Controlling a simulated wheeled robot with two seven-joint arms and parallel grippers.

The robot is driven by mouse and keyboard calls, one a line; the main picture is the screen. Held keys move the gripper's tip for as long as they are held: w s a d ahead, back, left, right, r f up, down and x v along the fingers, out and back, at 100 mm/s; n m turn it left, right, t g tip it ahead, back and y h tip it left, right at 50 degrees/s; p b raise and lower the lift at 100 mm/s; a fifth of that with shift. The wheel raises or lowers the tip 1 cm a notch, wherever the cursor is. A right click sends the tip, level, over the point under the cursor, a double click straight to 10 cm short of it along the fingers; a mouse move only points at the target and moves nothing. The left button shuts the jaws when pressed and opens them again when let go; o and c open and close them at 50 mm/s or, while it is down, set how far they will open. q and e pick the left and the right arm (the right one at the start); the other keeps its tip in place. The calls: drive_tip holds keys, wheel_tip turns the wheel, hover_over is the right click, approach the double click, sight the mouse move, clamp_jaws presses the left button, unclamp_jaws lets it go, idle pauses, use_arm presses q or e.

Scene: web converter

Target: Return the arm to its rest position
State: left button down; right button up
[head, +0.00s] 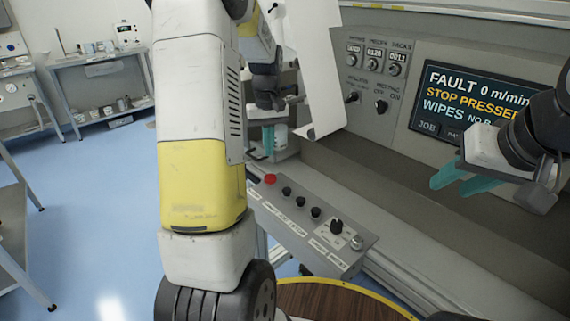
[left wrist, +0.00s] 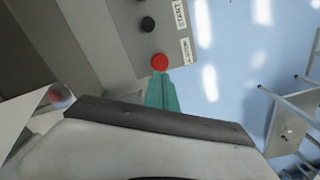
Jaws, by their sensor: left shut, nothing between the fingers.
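My left arm rises through the middle of the head view, and its dark wrist and left gripper (head: 268,135) hang over the far end of the button panel. The fingers are mostly hidden there. In the left wrist view the left gripper's teal fingers (left wrist: 160,78) are shut and empty. Their tips appear close to the red button (left wrist: 159,62); I cannot tell whether they touch it. The red button also shows in the head view (head: 270,179). My right gripper (head: 454,183) is at the right in front of the screen, its two teal fingers apart with nothing between them.
The button panel (head: 340,262) with black knobs juts out from the machine. The screen (head: 470,95) reads FAULT and STOP PRESSED. A white sheet (head: 312,70) hangs beside the left wrist. A round wooden top (head: 340,302) is at the bottom. Blue floor (head: 100,200) is open at left.

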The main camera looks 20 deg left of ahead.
use_arm(q)
drive_tip(key=s+d+r+m+t+h, duration=0.1)
drive_tip(key=s+d+r+m+t, duration=0.2)
drive_tip(key=s+d+r, duration=0.6)
drive_tip(key=s+d+r+m+t, duration=0.1)
drive_tip(key=s+d+r, duration=0.1)
drive_tip(key=s, duration=0.5)
drive_tip(key=s+d+r+m+t+h, duration=0.1)
drive_tip(key=s+r+m+t, duration=0.1)
drive_tip(key=s, duration=0.5)
drive_tip(key=shift+d+r+m, duration=0.2)
drive_tip(key=shift+d+m, duration=0.1)
drive_tip(key=shift+d, duration=0.1)
idle(0.7)
